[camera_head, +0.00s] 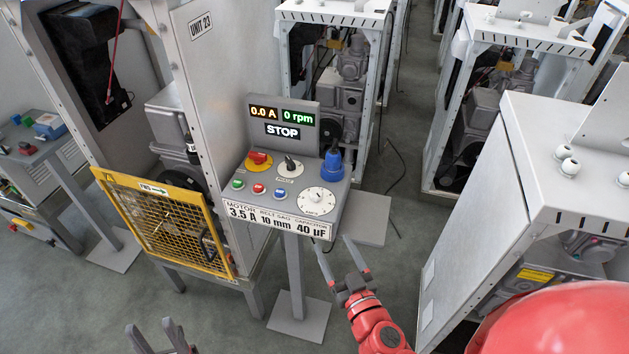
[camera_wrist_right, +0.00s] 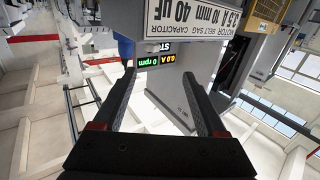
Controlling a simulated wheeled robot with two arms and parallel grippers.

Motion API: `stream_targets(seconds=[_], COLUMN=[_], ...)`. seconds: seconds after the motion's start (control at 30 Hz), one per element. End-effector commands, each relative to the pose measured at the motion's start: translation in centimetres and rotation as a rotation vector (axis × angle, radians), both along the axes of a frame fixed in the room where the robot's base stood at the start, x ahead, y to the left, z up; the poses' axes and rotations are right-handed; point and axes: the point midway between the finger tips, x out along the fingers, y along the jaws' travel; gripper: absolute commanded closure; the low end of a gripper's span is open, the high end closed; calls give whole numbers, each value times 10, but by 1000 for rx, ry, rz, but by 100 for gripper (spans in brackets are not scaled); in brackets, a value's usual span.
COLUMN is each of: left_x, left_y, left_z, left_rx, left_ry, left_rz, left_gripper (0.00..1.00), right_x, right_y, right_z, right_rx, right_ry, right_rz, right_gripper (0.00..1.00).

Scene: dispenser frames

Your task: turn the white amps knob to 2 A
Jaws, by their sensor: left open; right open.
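The white amps knob (camera_head: 316,199) is a round dial at the lower right of the grey control panel's sloped face (camera_head: 270,188). Its setting is too small to read. The display (camera_head: 282,118) shows 0.0 A, 0 rpm and STOP. My right gripper (camera_head: 332,241) is open and empty, below and a little right of the knob, apart from it. In the right wrist view its fingers (camera_wrist_right: 158,74) are spread, and the panel's label plate (camera_wrist_right: 192,18) appears upside down; the knob is not visible there. My left gripper (camera_head: 150,326) is open and empty at the bottom left.
The panel also carries a red switch (camera_head: 258,158), a black selector (camera_head: 290,166), small push buttons and a blue plug (camera_head: 332,162). A yellow mesh guard (camera_head: 165,222) stands at left. A white cabinet (camera_head: 480,200) stands at right. Open floor lies before the panel's post.

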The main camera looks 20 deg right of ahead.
Motion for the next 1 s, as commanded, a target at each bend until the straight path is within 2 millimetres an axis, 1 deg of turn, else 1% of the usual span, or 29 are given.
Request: stream_targets(seconds=[0.03,0.13,0.27,0.33,0.4,0.57,0.8,1.0], left_x=[0,0,0,0,0,0,0,0], left_y=[0,0,0,0,0,0,0,0], left_z=[4,4,-1,-3,2,7,19,27], left_rx=[0,0,0,0,0,0,0,0], left_ry=[0,0,0,0,0,0,0,0], left_rz=[0,0,0,0,0,0,0,0], left_gripper=[50,50,50,50,50,50,50,50], right_x=[-2,0,15,27,39,68,115,147], right_y=[-3,-7,-6,-6,-5,-6,-6,-7], right_z=[6,8,7,7,10,11,12,10], right_rx=[6,16,14,14,13,15,17,17], right_ry=[3,4,0,-1,0,1,1,3], right_rz=[-20,-45,-40,-42,-38,-41,-42,-44], right_gripper=[26,26,26,26,26,26,26,26])
